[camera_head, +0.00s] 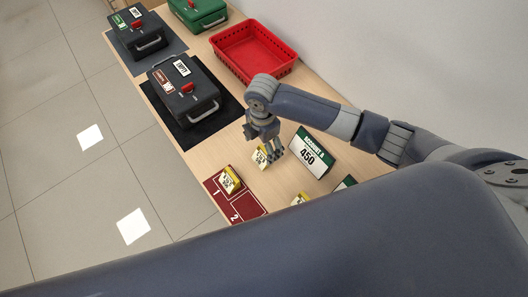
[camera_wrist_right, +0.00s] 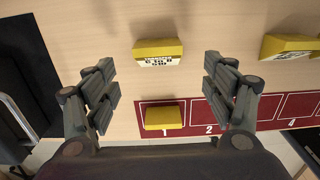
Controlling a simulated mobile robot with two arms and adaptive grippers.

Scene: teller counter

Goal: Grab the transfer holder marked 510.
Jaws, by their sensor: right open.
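Several small yellow holders with white labels are on the counter. One yellow holder (camera_head: 261,157) stands beside my right gripper (camera_head: 265,143); in the right wrist view this holder (camera_wrist_right: 158,51) lies ahead between the open fingers of the gripper (camera_wrist_right: 159,66), apart from them. Its label there is small and I cannot read its number surely. Another holder (camera_head: 230,179) sits on slot 1 of the red numbered mat (camera_head: 247,208). A third holder (camera_head: 299,200) is partly hidden by my body at the front. My left gripper is not in view.
A green and white sign reading 450 (camera_head: 312,152) stands just right of my right gripper. A black cash box (camera_head: 184,92) on a dark mat, another black box (camera_head: 138,33), a red basket (camera_head: 252,52) and a green box (camera_head: 199,10) are farther back. A wall borders the right.

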